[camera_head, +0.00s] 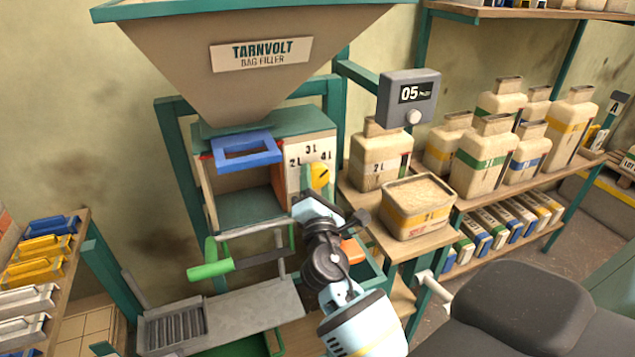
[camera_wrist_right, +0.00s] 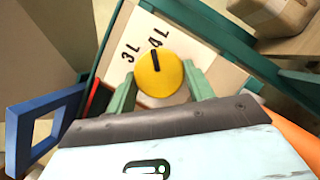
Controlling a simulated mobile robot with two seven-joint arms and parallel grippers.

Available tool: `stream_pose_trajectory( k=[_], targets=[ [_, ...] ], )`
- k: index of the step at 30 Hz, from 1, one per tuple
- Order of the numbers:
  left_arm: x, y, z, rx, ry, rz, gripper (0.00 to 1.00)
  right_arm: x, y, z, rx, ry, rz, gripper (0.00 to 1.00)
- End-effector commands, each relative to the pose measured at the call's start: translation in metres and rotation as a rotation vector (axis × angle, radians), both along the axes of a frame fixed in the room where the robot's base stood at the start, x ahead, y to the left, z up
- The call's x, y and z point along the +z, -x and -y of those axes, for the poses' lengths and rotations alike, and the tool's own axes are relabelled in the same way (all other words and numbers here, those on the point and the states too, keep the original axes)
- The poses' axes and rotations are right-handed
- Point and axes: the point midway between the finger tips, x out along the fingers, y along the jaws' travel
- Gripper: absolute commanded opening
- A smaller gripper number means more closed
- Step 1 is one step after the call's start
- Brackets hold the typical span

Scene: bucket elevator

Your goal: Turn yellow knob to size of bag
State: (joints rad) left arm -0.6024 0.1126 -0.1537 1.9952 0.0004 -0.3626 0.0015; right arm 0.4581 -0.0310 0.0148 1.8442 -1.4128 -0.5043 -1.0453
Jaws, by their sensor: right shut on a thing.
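The yellow knob (camera_head: 322,175) sits on the pale dial panel of the bag filler, among the marks 2L, 3L and 4L. In the right wrist view the knob (camera_wrist_right: 158,78) has a black pointer line aimed at about the 4L mark. My right gripper (camera_head: 316,188) is at the panel, its green fingers on either side of the knob and shut on it; the fingers also show in the right wrist view (camera_wrist_right: 164,90). My left gripper is out of view.
A capped container marked 2 L (camera_head: 378,150) and a display reading 05 (camera_head: 409,96) are right of the dial. A blue frame (camera_head: 246,150) sticks out left of the dial. A green-handled lever (camera_head: 210,268) is below. Shelves (camera_head: 445,208) with more containers stand at right.

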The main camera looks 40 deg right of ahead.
Motion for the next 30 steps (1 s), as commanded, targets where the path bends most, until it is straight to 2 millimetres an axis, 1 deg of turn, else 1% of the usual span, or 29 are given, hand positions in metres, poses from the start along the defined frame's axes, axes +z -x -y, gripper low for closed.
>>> stream_pose_trajectory(
  k=[6, 12, 29, 30],
  targets=[
    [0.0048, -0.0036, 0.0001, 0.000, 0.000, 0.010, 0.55, 0.0020, -0.0001, -0.0006, 0.000, -0.123, 0.030, 0.29],
    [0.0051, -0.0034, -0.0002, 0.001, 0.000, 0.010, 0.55, 0.0019, -0.0002, -0.0008, -0.001, -0.186, 0.044, 0.29],
    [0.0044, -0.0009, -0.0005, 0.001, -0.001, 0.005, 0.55, 0.0015, -0.0003, -0.0008, 0.000, -0.213, 0.051, 0.29],
    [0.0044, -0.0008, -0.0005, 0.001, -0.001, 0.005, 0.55, 0.0015, -0.0003, -0.0008, 0.000, -0.212, 0.051, 0.57]
  ],
)
